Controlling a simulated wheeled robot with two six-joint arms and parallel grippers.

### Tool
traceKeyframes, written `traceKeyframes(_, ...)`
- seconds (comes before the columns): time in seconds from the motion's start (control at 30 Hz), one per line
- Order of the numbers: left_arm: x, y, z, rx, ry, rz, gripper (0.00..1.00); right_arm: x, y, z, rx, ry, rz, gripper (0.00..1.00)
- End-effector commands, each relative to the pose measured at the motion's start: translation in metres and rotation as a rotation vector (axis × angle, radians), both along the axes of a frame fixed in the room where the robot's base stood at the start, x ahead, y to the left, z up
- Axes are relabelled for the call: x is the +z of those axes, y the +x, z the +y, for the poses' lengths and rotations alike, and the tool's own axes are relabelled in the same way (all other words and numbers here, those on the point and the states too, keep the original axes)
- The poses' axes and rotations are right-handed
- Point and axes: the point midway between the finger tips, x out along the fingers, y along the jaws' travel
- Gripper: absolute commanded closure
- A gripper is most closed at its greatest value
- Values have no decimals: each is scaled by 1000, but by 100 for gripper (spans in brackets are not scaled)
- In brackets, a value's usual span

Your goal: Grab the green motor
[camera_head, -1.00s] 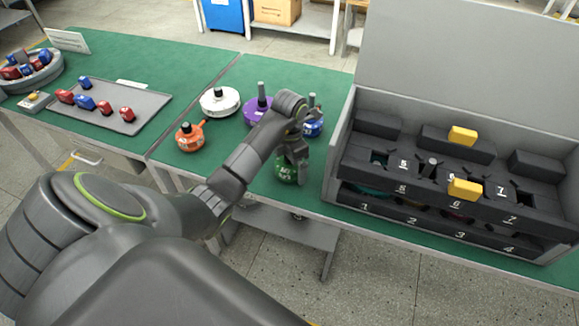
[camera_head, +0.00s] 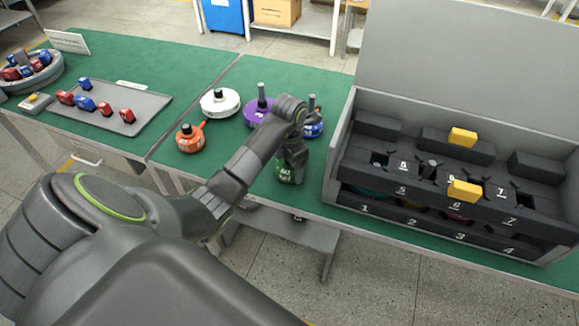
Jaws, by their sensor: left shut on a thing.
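The green motor (camera_head: 284,174) is on or just above the green table top near its front edge, left of the grey rack. My left gripper (camera_head: 293,163) comes down over it from above and is shut on it; the fingers and arm hide much of the motor. I cannot tell whether the motor touches the table. My right gripper is not in view.
Orange (camera_head: 190,138), white (camera_head: 220,102), purple (camera_head: 258,108) and blue (camera_head: 314,128) motors stand close by. The numbered rack (camera_head: 340,150) stands to the right. A grey tray (camera_head: 150,104) with red and blue parts lies at the left.

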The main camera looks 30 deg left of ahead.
Motion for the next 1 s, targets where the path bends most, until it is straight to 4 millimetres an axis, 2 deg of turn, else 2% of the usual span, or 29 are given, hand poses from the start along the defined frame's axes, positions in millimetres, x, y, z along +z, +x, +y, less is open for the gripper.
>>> traceKeyframes(0.17, 5, 2, 0, -1, 1, -6, 72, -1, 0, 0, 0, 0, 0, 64)
traceKeyframes(0.33, 27, 2, 0, -2, 3, -9, 72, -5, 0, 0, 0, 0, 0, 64)
traceKeyframes(0.47, 62, 2, 0, -1, 2, -8, 72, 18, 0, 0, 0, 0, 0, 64)
traceKeyframes(0.8, 93, 1, 0, 0, 1, -3, 72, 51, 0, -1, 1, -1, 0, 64)
traceKeyframes(1.0, 98, 1, 0, -1, 1, -3, 72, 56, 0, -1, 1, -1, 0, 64)
